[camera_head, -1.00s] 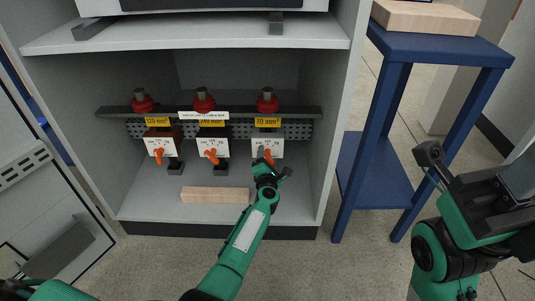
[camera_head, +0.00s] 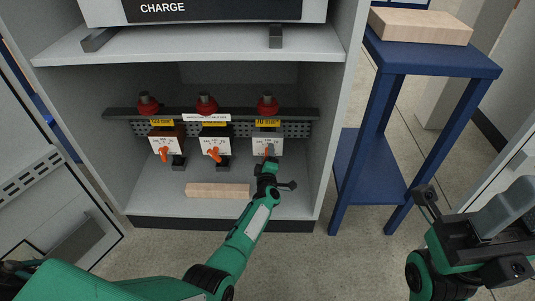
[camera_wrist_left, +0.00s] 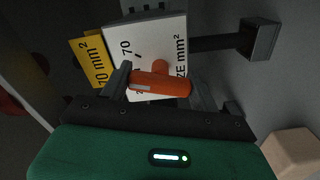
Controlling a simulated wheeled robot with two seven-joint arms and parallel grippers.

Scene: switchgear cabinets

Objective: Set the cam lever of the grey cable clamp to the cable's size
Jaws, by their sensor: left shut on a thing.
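Three cable clamps with white scale plates and orange cam levers stand in a row in the cabinet. The right one, the grey clamp (camera_head: 266,141), sits under a yellow tag (camera_head: 268,122), which reads 70 mm² in the left wrist view (camera_wrist_left: 90,62). My left gripper (camera_head: 268,160) is at this clamp, shut on its orange lever (camera_wrist_left: 160,84). The fingers partly hide the lever and plate. A printed 70 shows on the plate (camera_wrist_left: 155,48); the rest of its scale is hard to read. My right gripper (camera_head: 480,215) hangs at the right, away from the cabinet; its jaw opening is unclear.
The brown clamp (camera_head: 165,143) and black clamp (camera_head: 214,144) stand to the left. A wooden block (camera_head: 217,190) lies on the cabinet floor in front of them. A blue stand (camera_head: 430,60) with a wooden block on top is right of the cabinet.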

